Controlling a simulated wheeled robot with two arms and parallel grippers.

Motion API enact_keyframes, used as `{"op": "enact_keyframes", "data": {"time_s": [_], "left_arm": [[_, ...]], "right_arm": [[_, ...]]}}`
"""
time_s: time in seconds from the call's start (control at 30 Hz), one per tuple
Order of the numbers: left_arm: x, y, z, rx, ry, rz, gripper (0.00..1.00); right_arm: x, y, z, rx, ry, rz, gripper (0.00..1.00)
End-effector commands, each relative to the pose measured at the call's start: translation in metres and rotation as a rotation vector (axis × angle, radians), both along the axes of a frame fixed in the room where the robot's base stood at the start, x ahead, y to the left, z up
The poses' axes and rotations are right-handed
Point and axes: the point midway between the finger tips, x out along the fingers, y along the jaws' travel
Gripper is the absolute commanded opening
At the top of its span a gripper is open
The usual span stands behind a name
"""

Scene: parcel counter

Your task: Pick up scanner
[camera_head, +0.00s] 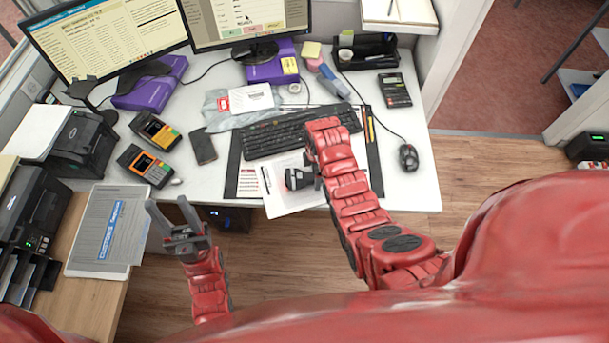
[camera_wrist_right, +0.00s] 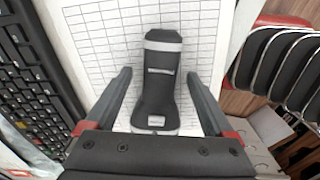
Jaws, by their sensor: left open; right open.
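The scanner (camera_wrist_right: 160,70), black with light grey bands, lies on a printed sheet with a grid (camera_wrist_right: 105,30) in the right wrist view. My right gripper (camera_wrist_right: 157,78) is open, with one finger on each side of the scanner and visible gaps between. In the head view, a dark shape (camera_head: 298,178) shows on the paper beside my right arm; I cannot tell how much of it is scanner and how much gripper. My left gripper (camera_head: 167,204) is open and empty in front of the desk's front edge.
A keyboard (camera_head: 290,132) lies behind the paper, with a mouse (camera_head: 408,157) and calculator (camera_head: 394,90) to the right. Two orange-and-black handheld devices (camera_head: 156,131) and a dark phone (camera_head: 203,146) lie left. Monitors (camera_head: 105,40) stand behind; printers (camera_head: 83,145) stand at far left.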

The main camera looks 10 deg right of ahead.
Motion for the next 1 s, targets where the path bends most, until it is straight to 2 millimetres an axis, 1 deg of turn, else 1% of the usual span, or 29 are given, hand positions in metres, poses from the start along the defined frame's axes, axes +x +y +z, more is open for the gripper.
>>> {"op": "enact_keyframes", "data": {"time_s": [0.13, 0.33, 0.47, 0.5, 0.57, 0.6, 0.67, 0.7, 0.77, 0.8, 0.83, 1.0], "left_arm": [[0.0000, 0.0000, 0.0021, 0.000, 0.000, 0.000, 0.50], [0.0000, 0.0000, 0.0016, 0.000, 0.000, 0.000, 0.50], [0.0001, 0.0000, 0.0015, 0.000, 0.000, 0.000, 0.50], [0.0000, 0.0000, 0.0016, 0.000, 0.000, 0.000, 0.50], [0.0000, 0.0000, 0.0016, 0.000, 0.000, 0.000, 0.50], [0.0000, 0.0000, 0.0016, 0.000, 0.000, 0.000, 0.50], [0.0000, 0.0000, 0.0016, 0.000, 0.000, 0.000, 0.50], [0.0000, 0.0000, 0.0016, 0.000, 0.000, 0.000, 0.50], [0.0000, 0.0000, 0.0016, 0.000, 0.000, 0.000, 0.50], [0.0001, 0.0000, 0.0016, 0.000, 0.000, 0.000, 0.50], [0.0000, 0.0000, 0.0016, 0.000, 0.000, 0.000, 0.50], [0.0000, 0.0000, 0.0017, 0.000, 0.000, 0.000, 0.50]], "right_arm": [[-0.0002, 0.0001, -0.0050, 0.000, 0.000, 0.000, 0.88], [0.0001, 0.0002, -0.0053, 0.000, -0.001, 0.000, 0.88], [0.0002, 0.0003, -0.0050, 0.000, -0.002, 0.000, 0.64], [0.0002, 0.0003, -0.0050, 0.000, -0.002, 0.000, 0.57], [0.0002, 0.0003, -0.0050, 0.000, -0.001, 0.000, 0.46], [0.0003, 0.0003, -0.0049, 0.000, -0.002, 0.000, 0.39], [0.0003, 0.0003, -0.0049, 0.000, -0.002, 0.000, 0.28], [0.0003, 0.0003, -0.0049, 0.000, -0.001, 0.000, 0.21], [0.0003, 0.0003, -0.0048, 0.000, -0.002, 0.000, 0.10], [0.0003, 0.0004, -0.0048, 0.000, -0.002, 0.000, 0.03], [0.0003, 0.0004, -0.0048, 0.000, -0.002, 0.000, 0.00], [0.0004, 0.0004, -0.0046, 0.000, -0.002, 0.000, 0.00]]}}
